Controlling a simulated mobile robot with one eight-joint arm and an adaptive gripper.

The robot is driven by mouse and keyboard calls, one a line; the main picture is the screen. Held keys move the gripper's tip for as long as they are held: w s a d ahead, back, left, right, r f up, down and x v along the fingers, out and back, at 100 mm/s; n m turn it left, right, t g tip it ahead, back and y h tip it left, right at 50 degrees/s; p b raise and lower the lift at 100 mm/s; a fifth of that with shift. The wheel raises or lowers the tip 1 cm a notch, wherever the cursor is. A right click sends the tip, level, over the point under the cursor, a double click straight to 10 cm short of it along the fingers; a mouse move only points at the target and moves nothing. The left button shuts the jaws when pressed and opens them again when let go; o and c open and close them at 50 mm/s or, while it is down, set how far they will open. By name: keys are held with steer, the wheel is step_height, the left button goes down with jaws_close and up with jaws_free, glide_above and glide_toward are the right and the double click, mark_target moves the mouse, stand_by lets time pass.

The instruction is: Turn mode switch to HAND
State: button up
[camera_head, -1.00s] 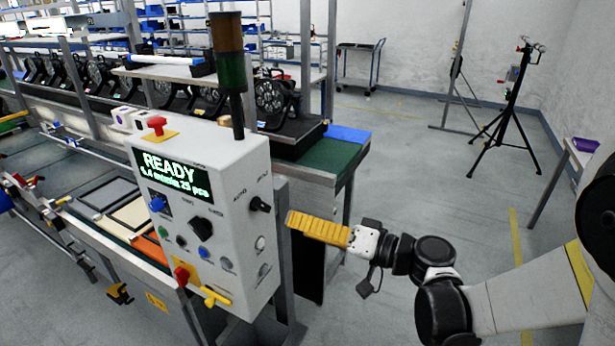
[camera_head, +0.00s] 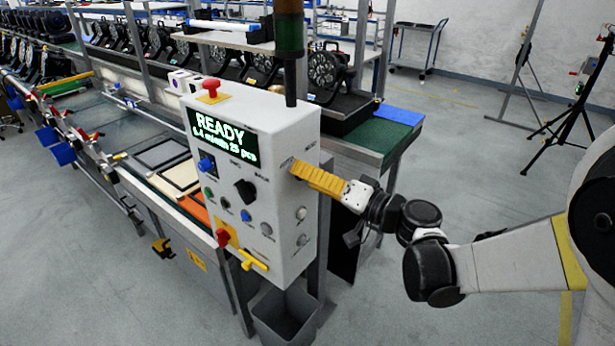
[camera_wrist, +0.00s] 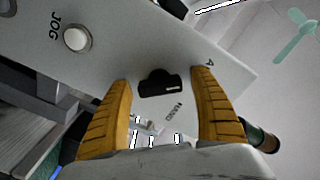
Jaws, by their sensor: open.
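The mode switch (camera_wrist: 156,80) is a black knob with a short white mark, on the side face of the white control box (camera_head: 252,125). In the wrist view it sits between the two yellow fingers of my gripper (camera_wrist: 162,80), with a gap on each side. A HAND label (camera_wrist: 173,112) lies below the knob, and a partly cut-off label starting with A is to its right. I cannot tell which label the knob points at. In the head view my gripper (camera_head: 297,168) is at the side face and hides the switch. It is open.
The box front has a READY display (camera_head: 221,135), a red button (camera_head: 211,88) on top, a black knob (camera_head: 245,190) and a yellow lever (camera_head: 253,260). A JOG button (camera_wrist: 76,38) is near the switch. A grey bin (camera_head: 285,315) stands below.

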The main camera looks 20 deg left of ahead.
steer(key=c, duration=1.2)
steer(key=shift+m, duration=0.5)
steer(key=m+b, duration=0.1)
steer(key=m, duration=0.6)
steer(key=shift+m+b, duration=0.3)
steer(key=m, duration=0.3)
steer(key=shift+m+b, duration=0.4)
steer(key=shift+m, duration=1.8)
